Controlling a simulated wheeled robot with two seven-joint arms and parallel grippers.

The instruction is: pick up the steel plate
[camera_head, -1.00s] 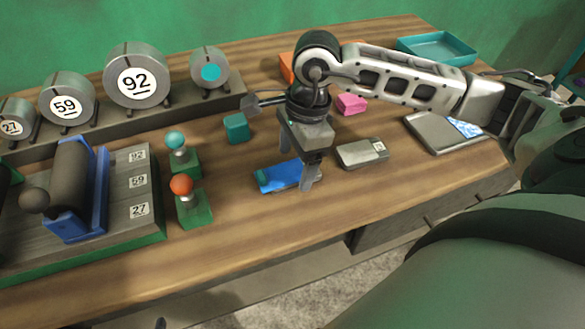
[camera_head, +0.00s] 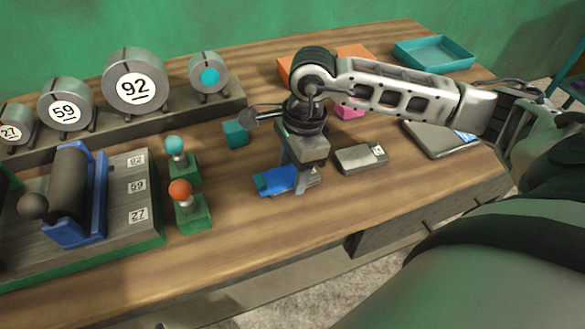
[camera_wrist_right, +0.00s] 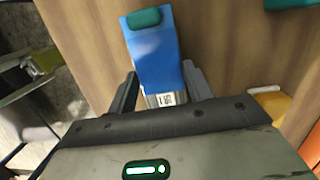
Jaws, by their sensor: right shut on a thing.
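A grey, metal-looking plate (camera_head: 361,157) with a small printed tag at its right end lies flat on the bench. My right gripper (camera_head: 303,184) is just left of it, pointing down, apart from it. The gripper is shut on a flat blue block (camera_head: 274,181). In the right wrist view the blue block (camera_wrist_right: 154,58) lies between the two fingers, with a teal patch at its far end and a pale, tagged end near the palm. Whether the block touches the bench I cannot tell. The grey plate cannot be made out in the wrist view. My left gripper is not in view.
A teal cube (camera_head: 235,133) and two knobbed green posts (camera_head: 190,210) stand left of the gripper. A pink block (camera_head: 349,112) and an orange tray (camera_head: 354,52) are behind it. A teal tray (camera_head: 434,53) is at the back right. Front bench is clear.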

